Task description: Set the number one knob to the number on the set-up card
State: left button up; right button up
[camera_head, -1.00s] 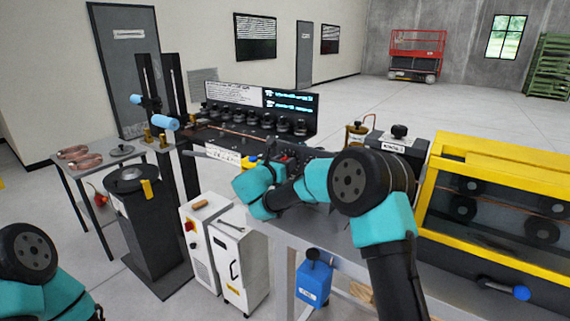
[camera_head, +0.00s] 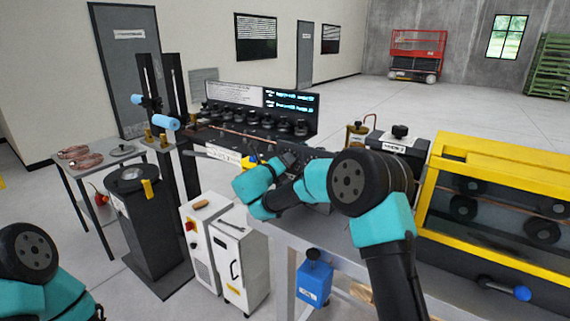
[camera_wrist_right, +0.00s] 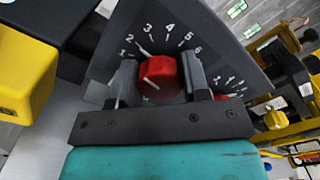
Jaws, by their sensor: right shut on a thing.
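In the right wrist view a red knob (camera_wrist_right: 160,74) sits on a dark dial plate (camera_wrist_right: 215,35) with white numbers from 1 to 6 around it. My right gripper (camera_wrist_right: 161,78) is shut on this knob, one finger on each side. Where the knob's pointer stands is hard to tell; a white line shows near the 2. In the head view my right gripper (camera_head: 287,161) is at the front of the bench machine, and its own wrist partly hides the knob. I cannot make out a number on any set-up card. My left gripper is out of view.
A second red knob (camera_wrist_right: 221,97) with its own numbers is right beside the gripper. A lit screen (camera_head: 291,102) and a printed panel (camera_head: 235,94) stand behind the black rollers. A yellow-framed machine (camera_head: 490,150) is at the right. A yellow block (camera_wrist_right: 25,78) is close at left.

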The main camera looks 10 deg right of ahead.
jog(key=shift+n, duration=0.3)
jog(key=o, duration=0.9)
jog(key=shift+o, duration=0.2)
jog(key=v, duration=1.7)
jog(key=shift+a, duration=0.2)
jog(key=shift+s, duration=0.15)
